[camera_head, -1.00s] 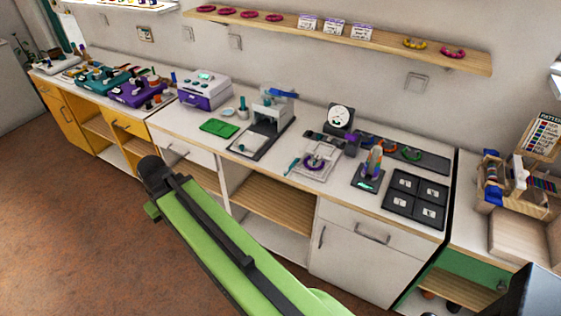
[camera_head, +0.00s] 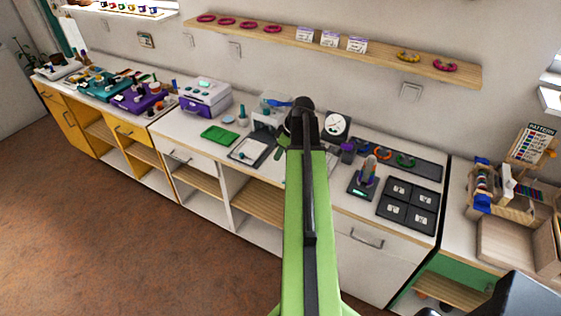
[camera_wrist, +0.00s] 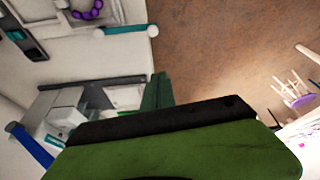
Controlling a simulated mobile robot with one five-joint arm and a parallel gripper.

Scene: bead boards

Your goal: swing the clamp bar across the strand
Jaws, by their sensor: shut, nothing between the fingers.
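In the wrist view, a strand of purple beads (camera_wrist: 88,12) lies curved on a white board (camera_wrist: 60,24) at the top left. A teal bar with a white end (camera_wrist: 126,30), which looks like the clamp bar, lies beside the board, not across the beads. In the head view my arm hides most of this board. My gripper (camera_wrist: 157,92) shows as dark green fingers in the wrist view, shut and empty, apart from the bar. In the head view its dark green tip (camera_head: 283,142) shows just left of my arm, over the counter.
A press with a blue lever (camera_head: 279,103) stands left of my arm, with a green mat (camera_head: 219,133) further left. A round dial (camera_head: 337,124), a small upright stand (camera_head: 367,172) and a dark four-section tray (camera_head: 408,204) are to the right. A shelf (camera_head: 385,58) runs above.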

